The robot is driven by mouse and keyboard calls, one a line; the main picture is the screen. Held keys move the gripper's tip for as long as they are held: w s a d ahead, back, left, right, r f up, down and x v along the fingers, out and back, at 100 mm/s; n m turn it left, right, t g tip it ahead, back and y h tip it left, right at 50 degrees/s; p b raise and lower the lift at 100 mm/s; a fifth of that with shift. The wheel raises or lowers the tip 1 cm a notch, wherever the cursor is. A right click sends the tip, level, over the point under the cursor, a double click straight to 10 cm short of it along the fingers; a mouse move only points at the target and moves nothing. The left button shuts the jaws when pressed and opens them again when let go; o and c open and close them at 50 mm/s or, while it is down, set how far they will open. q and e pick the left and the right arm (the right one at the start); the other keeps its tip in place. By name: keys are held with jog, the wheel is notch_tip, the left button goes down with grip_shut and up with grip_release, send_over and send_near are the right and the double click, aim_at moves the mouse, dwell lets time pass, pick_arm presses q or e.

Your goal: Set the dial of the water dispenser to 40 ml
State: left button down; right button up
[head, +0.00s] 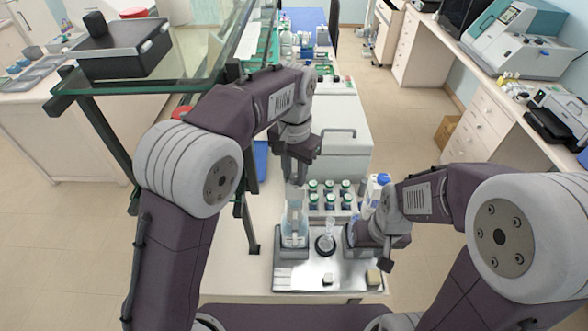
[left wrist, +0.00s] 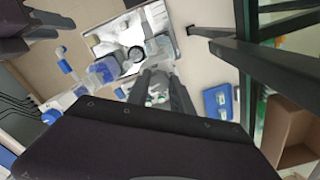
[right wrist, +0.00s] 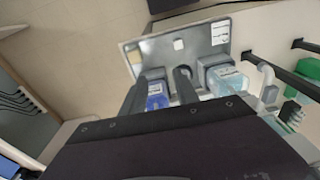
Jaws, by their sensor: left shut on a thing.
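The water dispenser (head: 294,222), a clear bottle with pale blue liquid, stands upright at the back left of the metal tray (head: 300,284). It also shows in the right wrist view (right wrist: 226,81). My left gripper (head: 298,178) is above it, fingers pointing down and shut on its top part. The left wrist view shows these fingers (left wrist: 157,84) close together around a pale part. The dial and its reading are hidden or too small to read. My right gripper (right wrist: 160,82) is open, low at the tray's right side, near a blue container (right wrist: 157,96). Whether the fingers straddle it is unclear.
A glass cylinder on a round dark base (head: 325,243) stands mid-tray, between the grippers. Small blocks (head: 373,277) lie at the tray's front. Behind are several green-capped bottles (head: 328,186) and a white box with a handle (head: 345,150). A glass shelf (head: 190,65) stands left.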

aim_at(295, 177)
pick_arm(q)
jog(key=n+p, duration=0.1)
jog(key=n, duration=0.2)
jog(key=shift+r+p, duration=0.1)
jog(key=shift+p, duration=0.25)
jog(key=shift+n+p, duration=0.6)
jog(key=shift+n, duration=1)
jog(key=c, duration=1.1)
grip_release()
jog(key=shift+w, duration=0.1)
notch_tip(295, 177, up, 9)
jog(key=shift+f, duration=0.1)
jog(key=shift+f, duration=0.1)
